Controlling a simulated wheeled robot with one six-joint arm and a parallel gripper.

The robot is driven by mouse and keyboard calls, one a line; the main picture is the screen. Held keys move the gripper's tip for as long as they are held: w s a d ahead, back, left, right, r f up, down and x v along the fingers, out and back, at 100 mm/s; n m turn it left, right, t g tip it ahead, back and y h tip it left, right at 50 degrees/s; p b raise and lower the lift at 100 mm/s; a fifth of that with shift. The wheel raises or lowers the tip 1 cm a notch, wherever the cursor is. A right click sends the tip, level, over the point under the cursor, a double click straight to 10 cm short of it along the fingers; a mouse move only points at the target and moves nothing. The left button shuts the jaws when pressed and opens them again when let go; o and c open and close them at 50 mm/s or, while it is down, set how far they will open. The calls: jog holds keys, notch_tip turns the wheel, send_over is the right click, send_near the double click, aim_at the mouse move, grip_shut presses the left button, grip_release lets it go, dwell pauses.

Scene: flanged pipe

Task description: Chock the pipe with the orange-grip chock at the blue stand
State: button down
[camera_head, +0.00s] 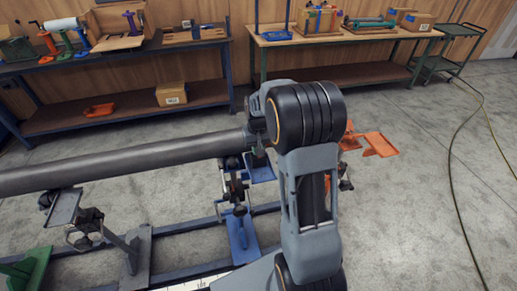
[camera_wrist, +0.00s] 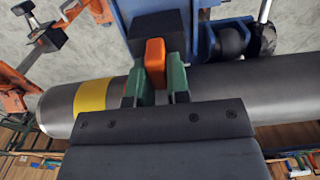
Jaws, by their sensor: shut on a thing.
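The grey pipe (camera_head: 120,162) lies across several stands in the head view. It crosses the wrist view (camera_wrist: 260,92) with a yellow band (camera_wrist: 92,97) near its left end. My gripper (camera_wrist: 155,82) has green fingers shut on the orange grip (camera_wrist: 155,55) of a black chock (camera_wrist: 160,25). The chock is beside the pipe near the blue stand (camera_head: 240,232), close to a black roller (camera_wrist: 230,40). I cannot tell whether the chock touches the pipe or the stand. In the head view my arm hides the gripper and chock.
An orange stand (camera_head: 380,144) is at the right and a green stand (camera_head: 30,268) at lower left. A blue-framed bench (camera_head: 130,111) and a green-framed bench (camera_head: 370,73) stand along the back wall. A cable (camera_head: 458,200) crosses the open floor at right.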

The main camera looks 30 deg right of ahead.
jog(key=c, duration=1)
grip_release()
jog(key=shift+r, duration=0.2)
jog(key=shift+s+r+p, duration=0.25)
jog(key=shift+r+p, duration=1)
jog(key=shift+r, duration=0.4)
jog(key=shift+s+r+p, duration=0.2)
jog(key=shift+r+p, duration=1.05)
jog(key=shift+r, duration=0.4)
jog(key=s+a+r+t, duration=0.1)
jog(key=s+a+r, duration=0.2)
jog(key=s, duration=0.3)
jog(key=s+a+r+n+t, duration=0.1)
jog(key=s+a+r+t, duration=0.1)
jog(key=s, duration=0.4)
jog(key=s+a+r+n+t, duration=0.1)
jog(key=s+a+r, duration=0.3)
jog(key=s+r, duration=0.1)
jog(key=shift+s+a+r+t, duration=0.4)
jog(key=shift+r, duration=0.2)
